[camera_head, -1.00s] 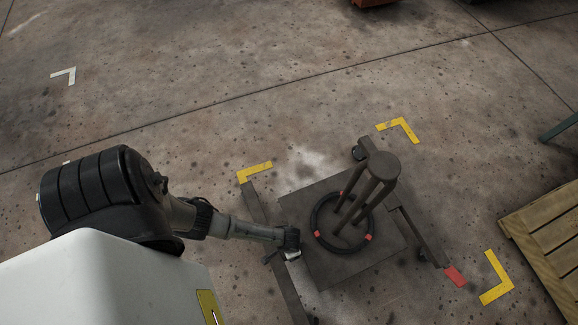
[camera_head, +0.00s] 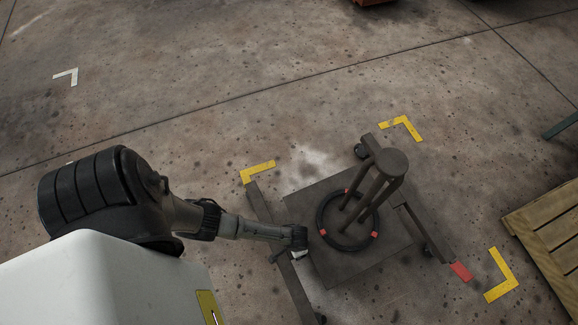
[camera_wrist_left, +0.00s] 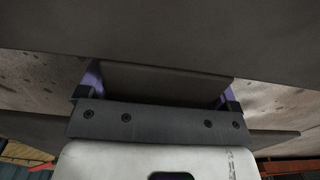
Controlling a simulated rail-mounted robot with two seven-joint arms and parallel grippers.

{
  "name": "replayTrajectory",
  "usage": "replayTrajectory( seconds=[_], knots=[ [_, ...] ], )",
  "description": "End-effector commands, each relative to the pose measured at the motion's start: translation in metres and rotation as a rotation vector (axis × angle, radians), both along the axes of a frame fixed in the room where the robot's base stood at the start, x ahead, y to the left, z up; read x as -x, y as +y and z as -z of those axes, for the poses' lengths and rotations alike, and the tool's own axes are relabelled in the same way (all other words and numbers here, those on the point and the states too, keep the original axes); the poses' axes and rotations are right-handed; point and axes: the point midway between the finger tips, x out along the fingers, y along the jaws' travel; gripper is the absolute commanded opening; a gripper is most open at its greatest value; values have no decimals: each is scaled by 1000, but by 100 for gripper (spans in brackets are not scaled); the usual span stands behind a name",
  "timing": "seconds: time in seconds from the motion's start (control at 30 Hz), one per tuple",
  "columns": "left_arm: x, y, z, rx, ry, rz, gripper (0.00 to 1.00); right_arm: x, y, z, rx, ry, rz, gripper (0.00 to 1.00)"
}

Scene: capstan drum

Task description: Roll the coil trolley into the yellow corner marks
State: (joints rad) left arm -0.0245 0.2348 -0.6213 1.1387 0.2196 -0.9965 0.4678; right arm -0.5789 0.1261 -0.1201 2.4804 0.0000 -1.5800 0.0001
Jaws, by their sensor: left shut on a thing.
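The coil trolley (camera_head: 310,205) is a dark grey flat deck between two side rails, with upright posts and a black ring-shaped coil (camera_head: 322,232) with red bands. My left gripper (camera_head: 299,254) is shut at its left side; the left wrist view shows the jaws (camera_wrist_left: 155,92) closed on a grey plate of it. Yellow corner marks lie at far left (camera_head: 258,172), far right (camera_head: 403,126) and near right (camera_head: 503,277). The left rail's far end is close to the far left mark. My right gripper is not in view.
A wooden pallet (camera_head: 545,235) stands at the right edge, just beyond the near right mark. A white corner mark (camera_head: 67,76) lies far left. The floor behind the trolley is open.

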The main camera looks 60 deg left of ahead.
Motion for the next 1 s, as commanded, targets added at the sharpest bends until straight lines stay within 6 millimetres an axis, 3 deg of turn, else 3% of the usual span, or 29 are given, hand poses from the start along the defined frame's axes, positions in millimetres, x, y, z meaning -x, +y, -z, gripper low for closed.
replayTrajectory(
  seconds=[0.1, 0.6, 0.8, 1.0],
  knots=[
    [-25, -2, 2, -5, -15, 11, 12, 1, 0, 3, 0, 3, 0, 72],
    [-101, -12, 3, -12, -19, 10, 16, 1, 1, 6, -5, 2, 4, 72],
    [-122, -15, 4, -13, -17, 8, 13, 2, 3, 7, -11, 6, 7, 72],
    [-128, -18, 2, -9, -15, 5, 12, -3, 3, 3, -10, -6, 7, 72]
  ],
)
